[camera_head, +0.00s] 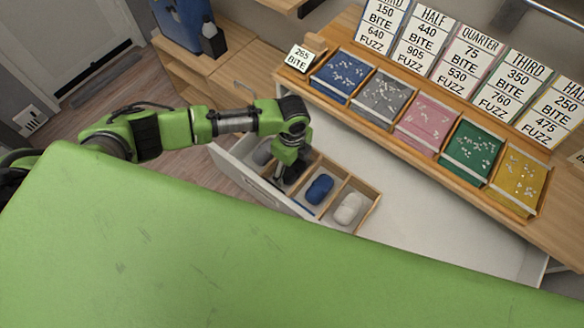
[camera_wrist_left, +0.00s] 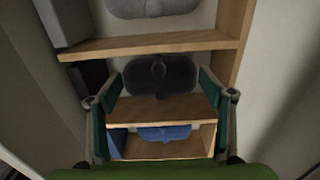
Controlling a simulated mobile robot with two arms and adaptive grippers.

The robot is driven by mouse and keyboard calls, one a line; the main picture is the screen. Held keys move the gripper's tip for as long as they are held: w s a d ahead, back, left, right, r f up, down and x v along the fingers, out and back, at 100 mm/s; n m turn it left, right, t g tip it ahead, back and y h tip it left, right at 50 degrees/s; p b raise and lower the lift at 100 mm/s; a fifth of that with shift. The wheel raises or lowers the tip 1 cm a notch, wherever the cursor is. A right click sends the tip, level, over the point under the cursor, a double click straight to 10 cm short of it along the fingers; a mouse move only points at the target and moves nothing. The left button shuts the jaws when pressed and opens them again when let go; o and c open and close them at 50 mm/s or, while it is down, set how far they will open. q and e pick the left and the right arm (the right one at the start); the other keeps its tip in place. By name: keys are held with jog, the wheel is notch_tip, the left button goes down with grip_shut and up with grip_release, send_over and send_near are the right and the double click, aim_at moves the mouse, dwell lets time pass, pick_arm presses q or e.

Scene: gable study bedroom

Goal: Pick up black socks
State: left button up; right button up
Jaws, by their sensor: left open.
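The black socks (camera_wrist_left: 160,78) are a rolled dark bundle in a compartment of a wooden divider box (camera_wrist_left: 150,45), seen in the left wrist view. In the head view my left gripper (camera_head: 288,172) reaches down into that box inside an open white drawer (camera_head: 235,170) and mostly hides the black socks. In the left wrist view the fingers of my left gripper (camera_wrist_left: 160,88) are spread, one on each side of the black socks. The gap between the fingers is wider than the bundle, and I see no grip on it. My right gripper is not in view.
Grey socks (camera_head: 263,152), blue socks (camera_head: 319,189) and white socks (camera_head: 348,208) lie in neighbouring compartments. Thin wooden dividers stand close to the gripper. A wooden desk with coloured trays (camera_head: 430,120) and price signs overhangs the drawer.

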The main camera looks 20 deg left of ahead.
pick_arm(q)
jog(key=c, duration=0.8)
jog(key=shift+r, duration=0.1)
